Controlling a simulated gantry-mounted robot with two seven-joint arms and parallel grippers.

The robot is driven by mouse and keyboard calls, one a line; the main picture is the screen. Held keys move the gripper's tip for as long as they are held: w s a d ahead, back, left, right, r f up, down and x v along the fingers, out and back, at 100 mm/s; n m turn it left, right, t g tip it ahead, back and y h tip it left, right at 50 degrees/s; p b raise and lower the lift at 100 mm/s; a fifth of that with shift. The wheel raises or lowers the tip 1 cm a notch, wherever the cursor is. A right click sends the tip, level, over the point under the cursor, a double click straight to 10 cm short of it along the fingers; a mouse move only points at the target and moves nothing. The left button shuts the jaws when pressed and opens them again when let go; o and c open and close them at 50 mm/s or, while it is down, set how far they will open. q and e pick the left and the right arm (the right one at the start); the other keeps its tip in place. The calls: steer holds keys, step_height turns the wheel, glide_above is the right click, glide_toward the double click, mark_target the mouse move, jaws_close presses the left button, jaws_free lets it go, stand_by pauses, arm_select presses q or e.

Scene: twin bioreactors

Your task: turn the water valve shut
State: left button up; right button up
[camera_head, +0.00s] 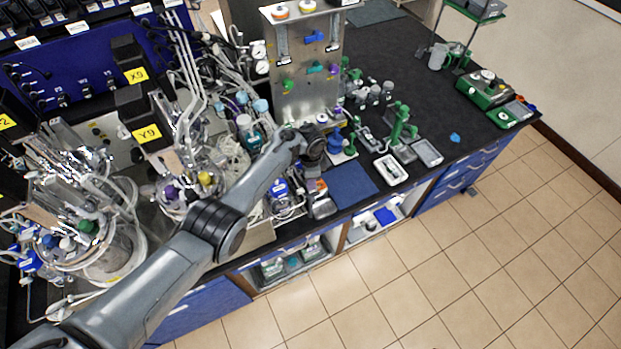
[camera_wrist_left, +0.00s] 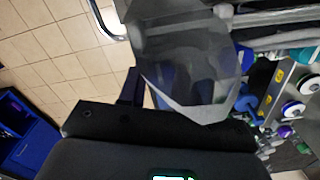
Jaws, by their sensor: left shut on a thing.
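My left arm reaches in from the lower left of the head view. Its dark wrist (camera_head: 312,145) is at the foot of the upright metal valve panel (camera_head: 306,95), at the bench's front side. The fingertips are hidden behind the wrist. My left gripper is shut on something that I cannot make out. The panel carries a blue handle (camera_head: 315,38), a teal one (camera_head: 315,68) and a green one (camera_head: 287,86); I cannot tell which is the water valve. In the left wrist view a grey, see-through shape (camera_wrist_left: 190,60) fills the middle, with the panel at right. My right gripper is not in view.
Glass bioreactor vessels (camera_head: 105,245) and tubing crowd the bench to the left. A blue part (camera_head: 337,143) stands close right of the wrist. A blue mat (camera_head: 350,185), a white tray (camera_head: 390,170) and a green stand (camera_head: 400,125) lie further right. The tiled floor (camera_head: 480,260) is clear.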

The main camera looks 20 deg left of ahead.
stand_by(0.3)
arm_select(q)
steer(key=o, duration=1)
steer(key=shift+o, duration=0.2)
steer(key=shift+r, duration=0.1)
steer(key=shift+r, duration=0.25)
step_height(320, 180, up, 10)
steer(key=p, duration=0.2)
